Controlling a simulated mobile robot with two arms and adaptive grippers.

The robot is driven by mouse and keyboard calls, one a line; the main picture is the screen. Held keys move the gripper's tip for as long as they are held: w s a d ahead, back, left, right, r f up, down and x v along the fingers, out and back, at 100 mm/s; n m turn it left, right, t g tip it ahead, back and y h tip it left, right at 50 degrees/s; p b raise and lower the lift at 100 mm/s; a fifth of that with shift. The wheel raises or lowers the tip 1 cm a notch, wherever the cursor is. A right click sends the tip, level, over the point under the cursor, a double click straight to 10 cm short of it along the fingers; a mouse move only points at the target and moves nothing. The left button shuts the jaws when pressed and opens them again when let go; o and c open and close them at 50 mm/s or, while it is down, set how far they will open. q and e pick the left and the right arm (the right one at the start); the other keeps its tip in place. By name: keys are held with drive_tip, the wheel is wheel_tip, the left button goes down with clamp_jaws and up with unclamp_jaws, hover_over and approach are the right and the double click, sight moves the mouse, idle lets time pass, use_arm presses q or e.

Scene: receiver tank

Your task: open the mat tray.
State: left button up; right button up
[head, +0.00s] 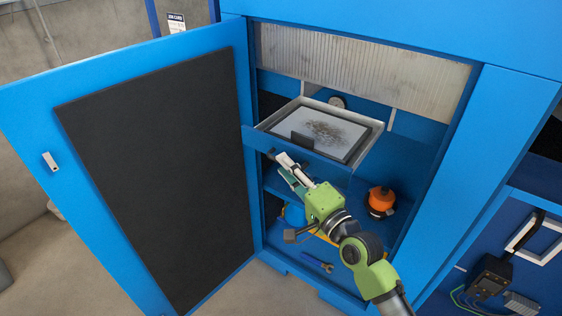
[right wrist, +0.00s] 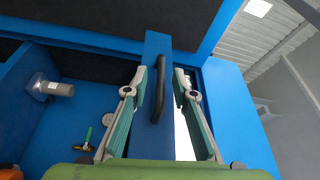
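The mat tray (head: 374,138) juts out of the open blue cabinet, with its blue front panel (head: 320,165) facing me. A grey mat (head: 330,128) with a brown dirty patch lies in it, with a small dark tab at its front edge. My right gripper (head: 283,163) is at the left part of the tray front. In the right wrist view, its fingers (right wrist: 160,82) stand apart on either side of the black bar handle (right wrist: 158,90), with a visible gap on each side. My left gripper is not in view.
The cabinet door (head: 150,165) stands wide open at the left. Below the tray, an orange-and-black object (head: 381,201) stands on a shelf, and a blue tool (head: 317,262) lies lower down. A ribbed translucent curtain (head: 360,68) hangs above the tray.

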drive_tip(key=v, duration=0.8)
drive_tip(key=shift+s+d, duration=0.2)
drive_tip(key=shift+s, duration=0.15)
drive_tip(key=s+d+f+n+g+h+b, duration=0.1)
drive_tip(key=d+f+g+h, duration=0.2)
drive_tip(key=f, duration=1.3)
drive_tip(key=d+f+n+g+h+b, duration=0.1)
drive_tip(key=d+f+n+h, duration=0.3)
drive_tip(key=f, duration=1.2)
drive_tip(key=s+d+f+n+g+h+b, duration=0.1)
drive_tip(key=s+d+f+g, duration=0.15)
drive_tip(key=s+f, duration=0.6)
drive_tip(key=s+d+f+g+b, duration=0.1)
drive_tip(key=s+d+f+g, duration=0.3)
drive_tip(key=f, duration=0.8)
drive_tip(key=s+d+f+n+g, duration=0.1)
drive_tip(key=s+f+n, duration=0.1)
drive_tip(key=s+f, duration=0.4)
drive_tip(key=s+d+f+n+g+h+b, duration=0.1)
drive_tip(key=s+f, duration=0.5)
drive_tip(key=s, duration=1)
drive_tip(key=s+d+f+n+g+h, duration=0.1)
drive_tip(key=s+f, duration=0.4)
drive_tip(key=s, duration=0.6)
drive_tip(key=shift+f+n+g, duration=0.4)
drive_tip(key=shift+n+g, duration=0.35)
drive_tip(key=shift+n, duration=0.45)
